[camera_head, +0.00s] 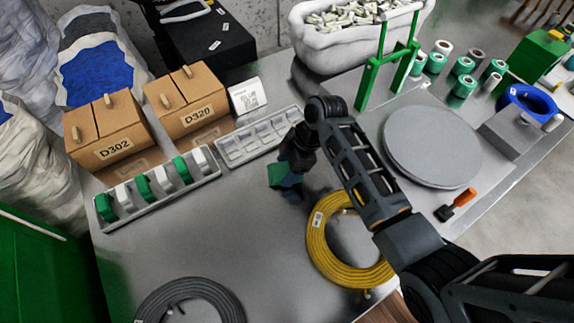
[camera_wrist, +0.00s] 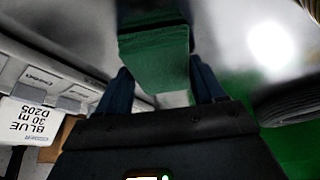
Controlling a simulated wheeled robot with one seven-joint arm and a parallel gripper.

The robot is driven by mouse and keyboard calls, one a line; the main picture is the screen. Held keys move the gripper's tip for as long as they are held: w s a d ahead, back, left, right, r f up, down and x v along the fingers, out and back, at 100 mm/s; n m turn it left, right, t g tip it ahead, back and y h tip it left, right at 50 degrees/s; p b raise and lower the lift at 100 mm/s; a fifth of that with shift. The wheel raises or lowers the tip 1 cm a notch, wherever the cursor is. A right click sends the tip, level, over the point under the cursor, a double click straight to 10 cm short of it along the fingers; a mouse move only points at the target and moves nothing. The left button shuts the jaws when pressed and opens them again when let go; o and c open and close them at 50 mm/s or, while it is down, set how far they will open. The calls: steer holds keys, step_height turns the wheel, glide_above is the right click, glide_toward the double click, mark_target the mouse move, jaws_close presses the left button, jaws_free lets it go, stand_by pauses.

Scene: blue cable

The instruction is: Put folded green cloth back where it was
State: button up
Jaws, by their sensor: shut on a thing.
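A folded green cloth (camera_head: 278,176) is between the fingers of my gripper (camera_head: 291,182), over the grey table right of the slotted rack. In the wrist view, the green cloth (camera_wrist: 158,58) sits between the two dark blue fingers of my gripper (camera_wrist: 162,82), which is shut on it. My arm and gripper hide part of the cloth in the head view. A slotted rack (camera_head: 165,201) in front of the cardboard boxes holds several green and white folded pieces. A second slotted tray (camera_head: 262,139) beside it looks empty.
Cardboard boxes D302 (camera_head: 112,150) and D320 (camera_head: 193,117) stand behind the rack. A yellow cable coil (camera_head: 318,240) lies near my gripper, a dark coil (camera_head: 190,290) at the front. A grey round disc (camera_head: 432,147) is at right. The table's middle left is clear.

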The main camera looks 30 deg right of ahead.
steer(key=o, duration=1)
steer(key=shift+f, duration=0.1)
steer(key=v, duration=1.2)
steer(key=shift+s, duration=0.1)
